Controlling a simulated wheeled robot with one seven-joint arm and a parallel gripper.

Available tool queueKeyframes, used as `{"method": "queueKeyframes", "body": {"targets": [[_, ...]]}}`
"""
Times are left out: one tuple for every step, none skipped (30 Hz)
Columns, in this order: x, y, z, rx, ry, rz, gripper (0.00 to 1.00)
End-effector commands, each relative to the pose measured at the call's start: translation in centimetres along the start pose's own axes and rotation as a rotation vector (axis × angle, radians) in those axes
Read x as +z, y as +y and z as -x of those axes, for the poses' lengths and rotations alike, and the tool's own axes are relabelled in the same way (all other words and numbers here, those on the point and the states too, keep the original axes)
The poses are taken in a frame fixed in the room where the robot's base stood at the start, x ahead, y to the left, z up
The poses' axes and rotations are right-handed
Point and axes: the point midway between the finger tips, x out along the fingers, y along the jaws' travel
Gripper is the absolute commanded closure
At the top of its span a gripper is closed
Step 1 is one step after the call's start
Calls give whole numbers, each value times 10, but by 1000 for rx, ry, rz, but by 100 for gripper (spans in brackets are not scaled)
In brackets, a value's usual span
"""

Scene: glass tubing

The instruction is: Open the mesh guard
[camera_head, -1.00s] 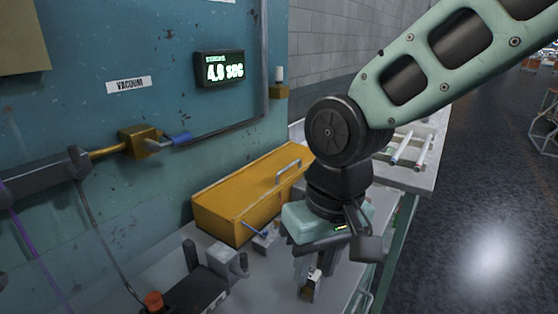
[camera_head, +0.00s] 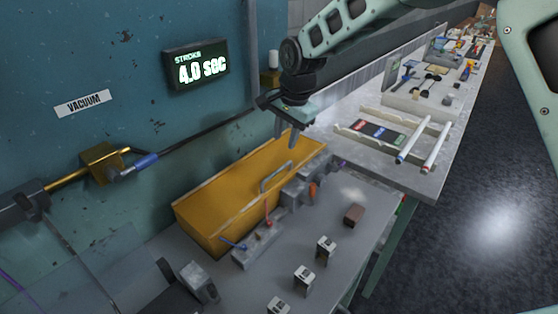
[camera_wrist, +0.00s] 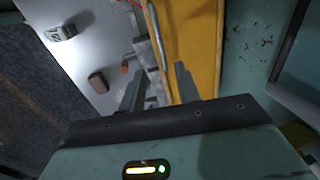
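A long yellow box-like cover (camera_head: 222,202) with a grey bar handle (camera_head: 276,176) stands against the teal machine wall. It looks closed and is the likeliest guard, but I cannot make out any mesh. My gripper (camera_head: 293,140) is above the cover's far right part, pointing down, behind and above the handle. In the wrist view the two fingers (camera_wrist: 158,88) are apart with nothing between them. The yellow cover (camera_wrist: 190,40) passes beyond them, with the handle (camera_wrist: 158,38) along its near side. The fingers look clear of the handle.
Grey fixtures with small red and blue levers (camera_head: 258,242) stand before the cover. Several small metal blocks (camera_head: 326,248) and a brown block (camera_head: 354,214) sit on the grey bench. A faint clear panel (camera_head: 75,270) is at lower left. A rack with pens (camera_head: 410,140) lies right.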

Motion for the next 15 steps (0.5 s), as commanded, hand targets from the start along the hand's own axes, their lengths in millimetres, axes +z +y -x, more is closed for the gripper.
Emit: {"method": "queueKeyframes", "body": {"targets": [[1, 0, -9, 5, -3, 1, 67], [1, 0, -16, 4, -3, 1, 67], [1, 0, -24, 4, -3, 2, 67], [1, 0, -30, 4, -3, 2, 67], [1, 0, -36, 5, -3, 2, 67], [1, 0, -44, 3, -3, 1, 67], [1, 0, -51, 4, -3, 1, 67], [1, 0, -57, 3, -3, 2, 67], [1, 0, -65, 3, -3, 2, 67], [1, 0, -70, 3, -2, 2, 67], [1, 0, -76, 2, -3, 1, 67], [1, 0, -82, 2, -2, 2, 67], [1, 0, -86, 3, -2, 2, 67], [1, 0, -90, 1, -1, 2, 67], [1, -1, -95, 1, -1, 2, 67]]}}
